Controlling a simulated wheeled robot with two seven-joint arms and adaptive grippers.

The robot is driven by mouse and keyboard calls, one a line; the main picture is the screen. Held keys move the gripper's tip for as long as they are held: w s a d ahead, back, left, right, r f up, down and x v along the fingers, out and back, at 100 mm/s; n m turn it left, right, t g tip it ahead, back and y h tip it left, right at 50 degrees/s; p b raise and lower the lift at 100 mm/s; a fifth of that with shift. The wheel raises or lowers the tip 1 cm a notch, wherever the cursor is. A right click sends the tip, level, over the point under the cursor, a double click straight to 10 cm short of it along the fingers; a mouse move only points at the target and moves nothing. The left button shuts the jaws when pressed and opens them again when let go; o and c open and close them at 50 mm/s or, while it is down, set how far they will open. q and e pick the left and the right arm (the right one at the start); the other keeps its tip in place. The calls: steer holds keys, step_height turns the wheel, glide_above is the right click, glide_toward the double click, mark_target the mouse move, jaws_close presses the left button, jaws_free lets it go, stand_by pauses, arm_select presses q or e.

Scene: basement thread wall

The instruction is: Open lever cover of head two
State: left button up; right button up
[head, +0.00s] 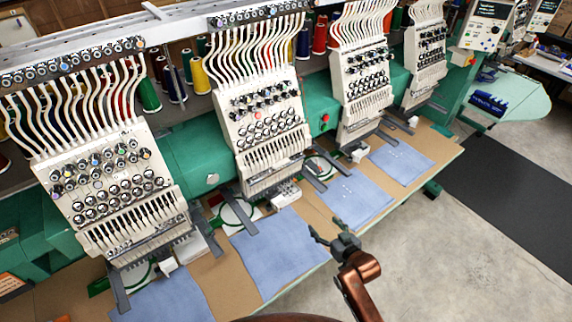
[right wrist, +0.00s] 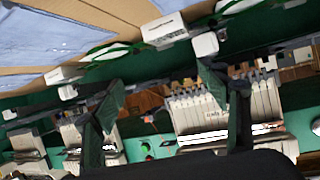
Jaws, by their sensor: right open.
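Several white embroidery heads stand in a row in the head view. My left gripper is not in view.
Blue fabric sheets (head: 277,250) lie on the brown table (head: 213,272) below the heads. Dark flat arms (head: 238,210) stick out over the table. Green machine body (head: 195,155) links the heads. Grey floor (head: 440,235) at the right is clear.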

steer(key=w+a+r+n+t+y, duration=0.1)
steer(key=w+a+r, duration=0.15)
steer(key=r, duration=0.35)
steer(key=w+a+r+t+y, duration=0.1)
steer(key=w+a+r+y, duration=0.1)
steer(key=a+r, duration=0.3)
steer(key=n+y+p, duration=0.2)
glide_toward(283, 164)
steer(key=p+x, duration=0.1)
steer(key=x, duration=0.6)
steer(key=shift+w+a+f, duration=0.1)
steer(key=shift+a, duration=0.1)
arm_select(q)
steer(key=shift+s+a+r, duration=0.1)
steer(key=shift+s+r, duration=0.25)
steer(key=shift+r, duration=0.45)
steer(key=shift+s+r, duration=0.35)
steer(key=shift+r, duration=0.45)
arm_select(e)
steer(key=shift+w+a+f, duration=0.1)
steer(key=shift+w+a, duration=0.15)
steer(key=shift+w, duration=0.15)
steer(key=shift+c, duration=0.7)
steer(key=c, duration=1.5)
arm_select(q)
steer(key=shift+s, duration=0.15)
arm_select(e)
steer(key=shift+c, duration=0.2)
